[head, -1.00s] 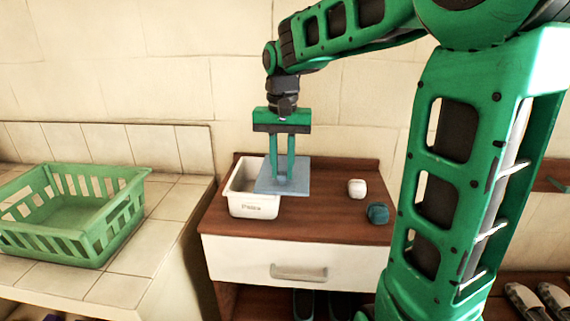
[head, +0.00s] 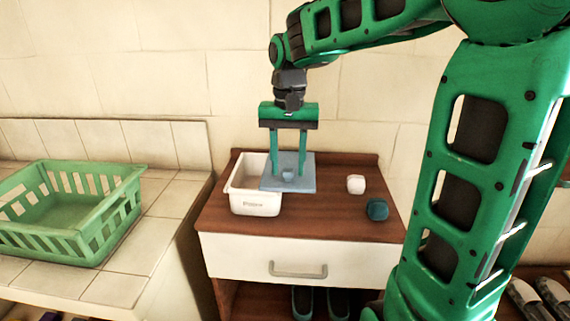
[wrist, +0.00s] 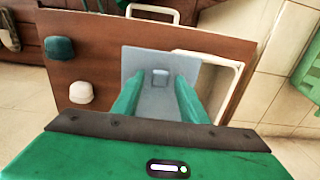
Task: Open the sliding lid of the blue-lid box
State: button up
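The white box (head: 255,203) stands on the left part of the brown cabinet top. Its blue lid (head: 307,183) is slid to the right, so the left part of the box is open and the lid juts past the box. A small blue knob (head: 288,174) stands on the lid. My gripper (head: 288,174) is over the lid with its fingers apart, one on each side of the knob. The wrist view also shows the lid (wrist: 133,62), the knob (wrist: 160,77) between the spread fingers, and the box's open part (wrist: 212,85).
A white block (head: 356,184) and a teal block (head: 377,209) sit on the cabinet top (head: 330,220) right of the lid. A green basket (head: 60,235) stands on the tiled counter to the left. A tiled wall is behind.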

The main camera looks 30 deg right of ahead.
notch_tip(320, 180, up, 11)
jog(key=shift+w+f, duration=0.15)
jog(key=shift+f, duration=0.05)
dwell(0.3)
notch_tip(320, 180, down, 11)
jog(key=m, duration=1.8)
jog(key=shift+r, duration=0.1)
grip_shut()
